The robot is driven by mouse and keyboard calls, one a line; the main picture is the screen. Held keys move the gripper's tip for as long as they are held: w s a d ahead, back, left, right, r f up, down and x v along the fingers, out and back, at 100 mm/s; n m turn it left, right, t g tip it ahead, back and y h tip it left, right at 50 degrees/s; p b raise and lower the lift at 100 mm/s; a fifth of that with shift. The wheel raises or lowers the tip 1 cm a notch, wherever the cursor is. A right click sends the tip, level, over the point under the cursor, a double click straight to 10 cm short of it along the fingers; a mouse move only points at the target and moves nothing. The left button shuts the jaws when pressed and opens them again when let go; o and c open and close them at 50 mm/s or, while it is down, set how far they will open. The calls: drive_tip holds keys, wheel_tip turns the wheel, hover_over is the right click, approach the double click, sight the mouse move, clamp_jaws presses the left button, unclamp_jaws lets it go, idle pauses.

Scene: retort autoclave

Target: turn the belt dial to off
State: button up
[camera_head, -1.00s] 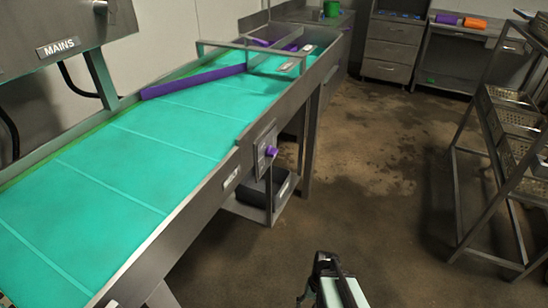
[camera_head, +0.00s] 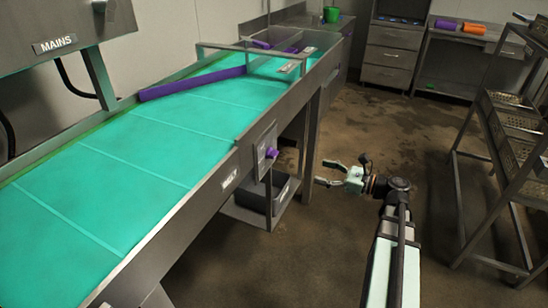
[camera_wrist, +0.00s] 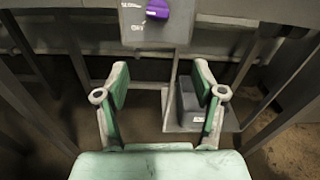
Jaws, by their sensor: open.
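The belt dial (camera_head: 272,152) is a purple knob on a grey control box (camera_head: 262,141) on the side of the conveyor, beside a "BELT" label (camera_head: 230,178). In the wrist view the dial (camera_wrist: 157,9) is at the top centre, above and beyond the fingers. Lettering on its box is partly cut off, and the dial's setting is too small to read. My gripper (camera_head: 326,172) is open and empty, to the right of the dial and somewhat lower in the head view. In the wrist view the pale green fingers (camera_wrist: 160,92) are spread apart, touching nothing.
The conveyor with its teal belt (camera_head: 150,150) fills the left. A dark box (camera_head: 284,194) sits on a low shelf under the dial, with frame legs nearby. A metal rack (camera_head: 505,150) stands at the right. The floor between is clear.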

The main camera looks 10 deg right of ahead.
drive_tip(key=m, duration=0.1)
drive_tip(key=m+p, duration=0.1)
approach(274, 156)
drive_tip(key=shift+y, duration=0.3)
drive_tip(key=x, duration=0.3)
drive_tip(key=w+f+x, duration=0.1)
drive_tip(key=x, duration=0.3)
drive_tip(key=d+f+x, duration=0.1)
drive_tip(key=x, duration=0.2)
drive_tip(key=shift+w+a, duration=0.3)
drive_tip(key=shift+w, duration=0.2)
drive_tip(key=c, duration=1.1)
